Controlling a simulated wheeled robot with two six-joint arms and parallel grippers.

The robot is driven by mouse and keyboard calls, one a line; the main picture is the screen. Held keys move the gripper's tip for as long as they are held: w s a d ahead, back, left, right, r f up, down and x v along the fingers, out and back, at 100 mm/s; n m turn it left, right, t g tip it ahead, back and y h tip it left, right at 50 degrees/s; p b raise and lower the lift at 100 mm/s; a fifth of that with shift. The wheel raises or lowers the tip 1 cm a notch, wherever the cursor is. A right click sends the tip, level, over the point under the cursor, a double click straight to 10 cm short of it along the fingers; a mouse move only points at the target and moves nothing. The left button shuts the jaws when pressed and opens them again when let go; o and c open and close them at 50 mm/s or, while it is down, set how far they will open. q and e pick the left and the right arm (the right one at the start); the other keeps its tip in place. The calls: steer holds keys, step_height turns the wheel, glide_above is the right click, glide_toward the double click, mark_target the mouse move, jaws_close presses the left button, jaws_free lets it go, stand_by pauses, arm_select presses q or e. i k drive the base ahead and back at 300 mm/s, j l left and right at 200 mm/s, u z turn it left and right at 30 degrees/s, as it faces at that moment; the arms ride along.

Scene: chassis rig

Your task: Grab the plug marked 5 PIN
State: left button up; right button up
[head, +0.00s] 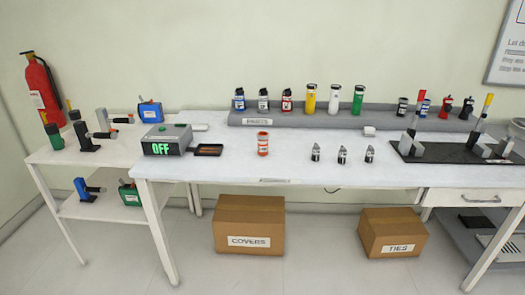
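Three small dark and silver pieces with pale labels stand apart in a row on the white table (225,172): a left one (316,153), a middle one (342,155) and a right one (370,154). They may be plugs, but the labels are too small to read. Several labelled pieces also stand on the grey ledge, among them a blue one (239,99), a grey one (263,100) and a red one (286,100). I cannot tell which thing is marked 5 PIN. Neither of my grippers is in view.
An orange-red canister (263,144) stands left of the row. A grey box reading OFF (167,140) and a black tray (208,150) are farther left. A black fixture board (450,150) is at right. Cardboard boxes COVERS (250,222) and TIES (392,233) sit below.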

mark_target(370, 153)
steer(key=l, duration=0.45)
steer(key=i+l, duration=0.15)
steer(key=l, duration=0.8)
steer(key=i, duration=0.05)
